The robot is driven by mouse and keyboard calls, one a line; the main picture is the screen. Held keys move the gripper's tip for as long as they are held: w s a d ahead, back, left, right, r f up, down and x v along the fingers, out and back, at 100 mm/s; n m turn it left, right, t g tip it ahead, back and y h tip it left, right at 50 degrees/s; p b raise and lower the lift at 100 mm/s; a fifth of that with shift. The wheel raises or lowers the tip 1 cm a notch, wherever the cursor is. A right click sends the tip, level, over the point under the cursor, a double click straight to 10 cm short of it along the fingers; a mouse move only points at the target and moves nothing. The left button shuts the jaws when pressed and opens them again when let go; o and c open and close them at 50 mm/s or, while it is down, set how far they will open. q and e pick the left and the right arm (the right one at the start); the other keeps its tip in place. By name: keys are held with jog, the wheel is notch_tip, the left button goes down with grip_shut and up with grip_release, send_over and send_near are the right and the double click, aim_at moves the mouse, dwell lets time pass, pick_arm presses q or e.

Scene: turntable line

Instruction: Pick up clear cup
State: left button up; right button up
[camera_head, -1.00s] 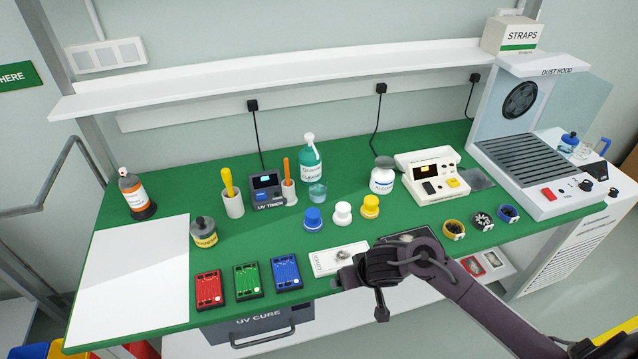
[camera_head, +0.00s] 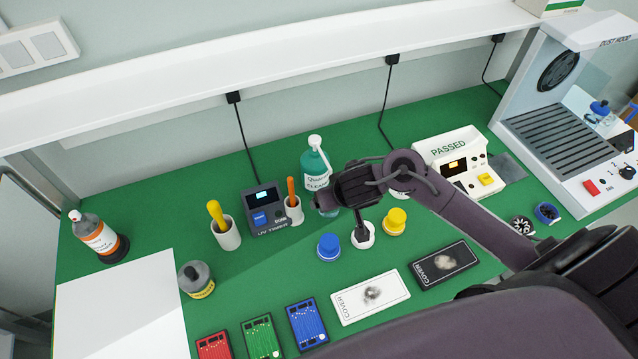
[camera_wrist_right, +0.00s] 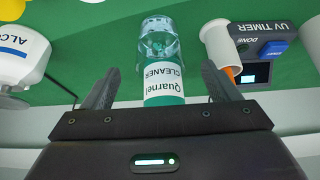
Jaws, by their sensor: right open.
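The clear cup (camera_wrist_right: 160,45) is a small transparent cup standing on the green bench in front of the green-labelled cleaner bottle (camera_wrist_right: 163,88). In the head view the clear cup (camera_head: 328,208) is mostly hidden behind my right gripper (camera_head: 348,192), at the foot of the bottle (camera_head: 315,165). My right gripper also shows in the right wrist view (camera_wrist_right: 158,88). Its fingers are apart, with nothing held. The cup appears ahead of the gap between the fingers; I cannot tell how far. My left gripper is not in view.
Blue (camera_head: 328,247), white (camera_head: 363,238) and yellow (camera_head: 395,220) capped pots stand close in front. The UV timer (camera_head: 265,207) and a holder with an orange handle (camera_head: 294,210) stand left. A white shelf (camera_head: 250,55) runs above the bench.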

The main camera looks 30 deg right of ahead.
jog(key=x, duration=0.1)
jog(key=b+x, duration=0.1)
jog(key=shift+s+f, duration=0.1)
jog(key=shift+f, duration=0.4)
jog(key=b+x, duration=0.1)
jog(key=x, duration=0.2)
jog(key=shift+r, duration=0.15)
jog(key=shift+x, duration=0.9)
jog(key=shift+r, duration=0.1)
jog(key=c, duration=1.2)
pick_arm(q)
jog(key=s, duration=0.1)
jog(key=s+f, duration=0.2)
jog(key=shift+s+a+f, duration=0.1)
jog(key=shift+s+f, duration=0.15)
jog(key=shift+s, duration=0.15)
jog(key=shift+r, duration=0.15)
pick_arm(e)
jog(key=shift+r, duration=0.1)
